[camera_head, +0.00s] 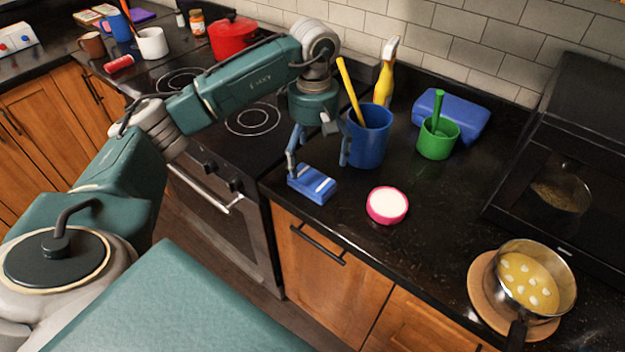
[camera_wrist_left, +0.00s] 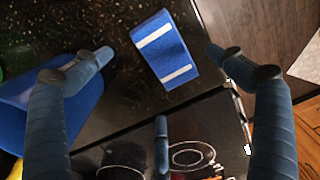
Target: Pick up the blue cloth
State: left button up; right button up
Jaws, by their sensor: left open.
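The blue cloth (camera_head: 312,184) is a small folded block with white stripes. It lies on the dark counter at its front left corner, beside the stove. My left gripper (camera_head: 318,160) hangs over the counter just behind and above the cloth, with its fingers spread and nothing between them. In the left wrist view the cloth (camera_wrist_left: 166,52) shows between the spread fingertips of the open gripper (camera_wrist_left: 158,58). The fingers look apart from it; the exact height gap is hard to tell. My right gripper is not in view.
A blue cup (camera_head: 370,135) with a yellow-handled tool stands close by the gripper's right finger. A pink-rimmed round dish (camera_head: 387,205) lies right of the cloth. A green cup (camera_head: 436,138), a yellow bottle (camera_head: 385,75) and a pan (camera_head: 535,280) are farther off. The stove (camera_head: 235,140) adjoins on the left.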

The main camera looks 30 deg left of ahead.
aim_at(316, 175)
pick_arm(q)
jog(key=f+p, duration=0.1)
jog(key=f, duration=0.1)
jog(key=f+p, duration=0.1)
jog(key=f, duration=0.1)
jog(key=shift+s+d+f, duration=0.1)
jog(key=shift+s+d, duration=0.05)
jog(key=shift+d, duration=0.25)
jog(key=shift+f, duration=0.55)
jog(key=c, duration=1.3)
